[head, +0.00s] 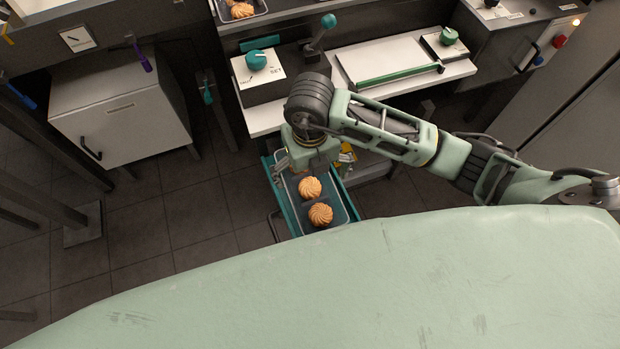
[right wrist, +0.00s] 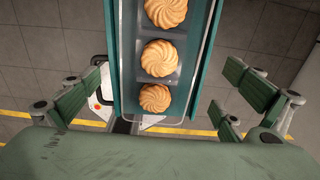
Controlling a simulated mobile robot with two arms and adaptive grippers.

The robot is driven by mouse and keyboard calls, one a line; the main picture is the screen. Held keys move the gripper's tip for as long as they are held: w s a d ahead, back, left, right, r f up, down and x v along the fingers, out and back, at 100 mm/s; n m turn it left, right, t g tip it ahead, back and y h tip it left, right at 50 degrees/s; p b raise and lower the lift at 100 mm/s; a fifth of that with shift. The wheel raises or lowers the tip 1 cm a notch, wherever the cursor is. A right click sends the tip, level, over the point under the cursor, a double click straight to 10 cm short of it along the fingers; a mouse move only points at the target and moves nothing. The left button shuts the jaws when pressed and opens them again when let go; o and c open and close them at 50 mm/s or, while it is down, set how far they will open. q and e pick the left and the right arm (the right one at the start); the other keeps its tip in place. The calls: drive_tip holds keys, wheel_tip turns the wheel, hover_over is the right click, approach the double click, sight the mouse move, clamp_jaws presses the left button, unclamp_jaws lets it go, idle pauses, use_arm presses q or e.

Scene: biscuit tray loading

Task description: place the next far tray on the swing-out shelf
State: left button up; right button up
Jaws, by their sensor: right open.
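A tray (head: 337,202) with swirled biscuits lies on the teal swing-out shelf (head: 269,179) below the white bench in the head view. Two biscuits show there; the far end is hidden by my right gripper and arm. In the right wrist view the tray (right wrist: 185,113) holds three visible biscuits in a row, between the teal shelf sides (right wrist: 215,50). My right gripper (right wrist: 160,95) is open, with its fingers apart on either side of the shelf, touching neither side. In the head view it is above the tray's far end. My left gripper is not in view.
Another biscuit tray (head: 262,9) stands at the top of the head view. The bench (head: 262,122) carries a teal-knobbed box, a lever and a green-edged plate (head: 385,65). A white cabinet (head: 122,120) stands left. Open tiled floor lies between cabinet and shelf.

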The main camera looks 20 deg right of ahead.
sight(310, 186)
wheel_tip(310, 186, up, 7)
idle(0.3)
idle(0.5)
